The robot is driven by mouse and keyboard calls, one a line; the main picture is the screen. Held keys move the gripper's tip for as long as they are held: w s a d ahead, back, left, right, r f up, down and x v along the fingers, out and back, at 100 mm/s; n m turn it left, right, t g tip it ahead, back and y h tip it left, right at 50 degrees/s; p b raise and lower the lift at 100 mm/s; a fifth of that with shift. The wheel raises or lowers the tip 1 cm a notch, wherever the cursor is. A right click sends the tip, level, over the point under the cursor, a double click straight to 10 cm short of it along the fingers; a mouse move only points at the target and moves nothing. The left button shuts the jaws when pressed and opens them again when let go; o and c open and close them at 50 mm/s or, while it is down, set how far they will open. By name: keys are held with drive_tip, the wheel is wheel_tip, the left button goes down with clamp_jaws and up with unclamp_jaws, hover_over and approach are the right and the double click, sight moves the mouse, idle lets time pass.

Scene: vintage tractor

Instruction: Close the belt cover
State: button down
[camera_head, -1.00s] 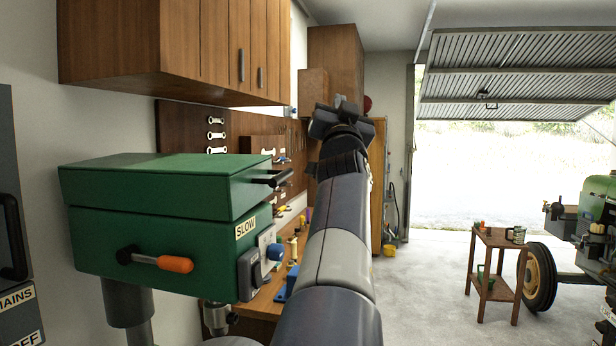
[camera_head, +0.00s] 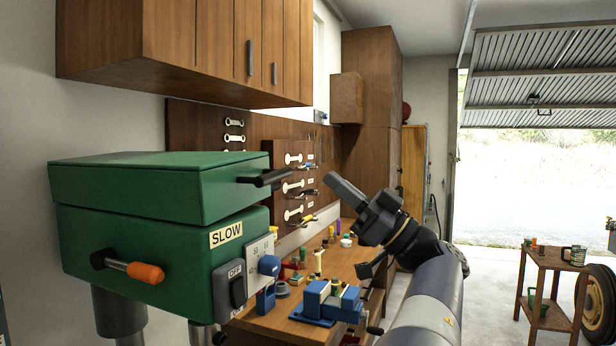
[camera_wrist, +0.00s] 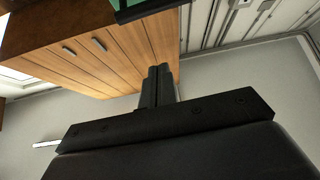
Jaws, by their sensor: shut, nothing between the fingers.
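The belt cover (camera_head: 150,185) is the green lid on top of the green machine head (camera_head: 150,245), at the left of the head view. It lies low over the head with a narrow seam between; I cannot tell whether it is fully shut. A black handle (camera_head: 263,178) sticks out from its right side. My gripper (camera_head: 342,188) is to the right of the handle, apart from it, pointing up and left. Its fingers are together and empty, as the wrist view (camera_wrist: 158,84) also shows. A green edge (camera_wrist: 145,8) shows at the top of the wrist view.
A lever with an orange knob (camera_head: 145,272) and a switch panel (camera_head: 235,280) stick out of the head. Wooden cabinets (camera_head: 200,50) hang above. A workbench with a blue vise (camera_head: 325,302) stands behind. A small cart (camera_head: 548,290) is at the right.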

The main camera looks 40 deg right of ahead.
sight(282, 173)
drive_tip(key=p+x, duration=0.4)
drive_tip(key=x, duration=0.6)
drive_tip(key=f, duration=0.2)
drive_tip(key=w+f, duration=0.1)
drive_tip(key=shift+a+f, duration=0.2)
drive_tip(key=shift+f, duration=0.2)
drive_tip(key=f+m+h, duration=0.1)
drive_tip(key=m+t+h, duration=0.1)
drive_tip(key=shift+w+d+f+m, duration=0.2)
drive_tip(key=shift+d+f+m, duration=0.1)
drive_tip(key=shift+d+f, duration=0.1)
drive_tip(key=shift+r, duration=0.1)
